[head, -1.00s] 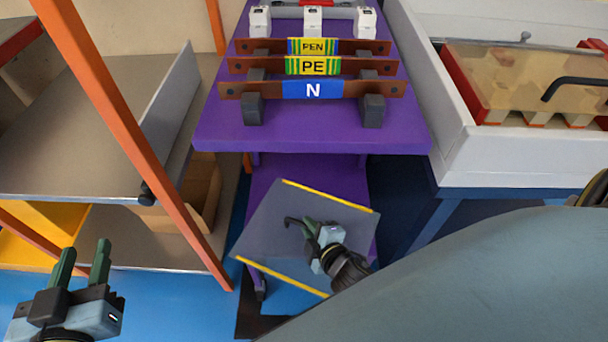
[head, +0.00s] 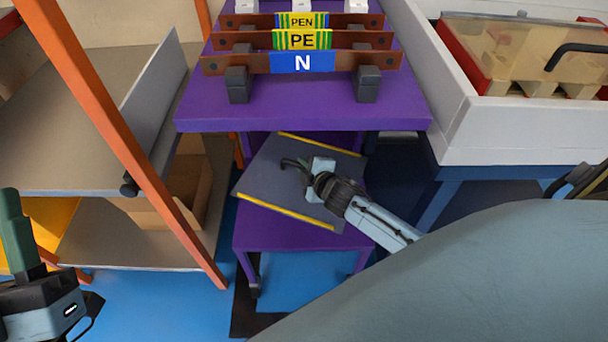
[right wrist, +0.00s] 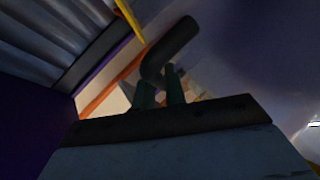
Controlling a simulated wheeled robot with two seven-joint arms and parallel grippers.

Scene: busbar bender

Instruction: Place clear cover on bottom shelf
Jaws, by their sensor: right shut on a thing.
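The clear cover (head: 270,185) is a see-through panel with yellow strips along two edges and a black handle. My right gripper (head: 307,166) is shut on this handle, which also shows between the fingers in the right wrist view (right wrist: 172,46). The cover is turned at an angle over the purple bottom shelf (head: 290,237), with its far edge close to the upper top's front edge. I cannot tell whether it touches the shelf. My left gripper (head: 18,235) is at the lower left, partly cut off, with no held object visible; its finger gap is hidden.
The purple upper top (head: 300,115) carries busbars labelled PEN, PE and N. An orange post (head: 120,145) and grey shelving (head: 70,130) with a cardboard box (head: 185,190) stand left. A white-rimmed bench (head: 510,130) stands right. Blue floor is open in front.

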